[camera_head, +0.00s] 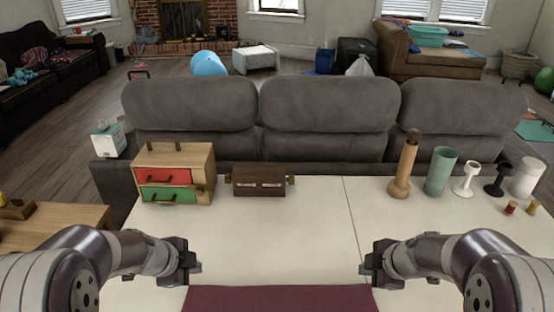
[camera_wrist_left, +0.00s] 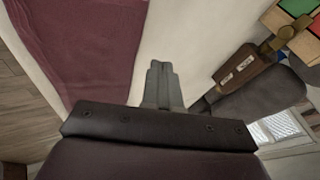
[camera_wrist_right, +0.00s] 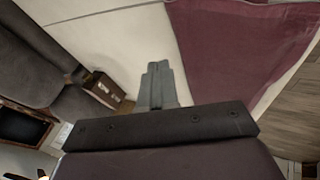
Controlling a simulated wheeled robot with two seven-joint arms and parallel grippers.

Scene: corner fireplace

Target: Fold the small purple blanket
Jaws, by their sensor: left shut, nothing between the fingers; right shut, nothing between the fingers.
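The purple blanket (camera_head: 280,298) lies flat on the white table at the bottom middle of the head view, its near part cut off by the frame. It also shows in the left wrist view (camera_wrist_left: 85,45) and the right wrist view (camera_wrist_right: 240,45).
A wooden drawer box (camera_head: 175,172) and a dark brown box (camera_head: 259,181) stand at the table's back left. A wooden mill (camera_head: 404,168), a green cup (camera_head: 440,171) and several small items stand at the back right. A grey sofa (camera_head: 330,110) is behind. The table's middle is clear.

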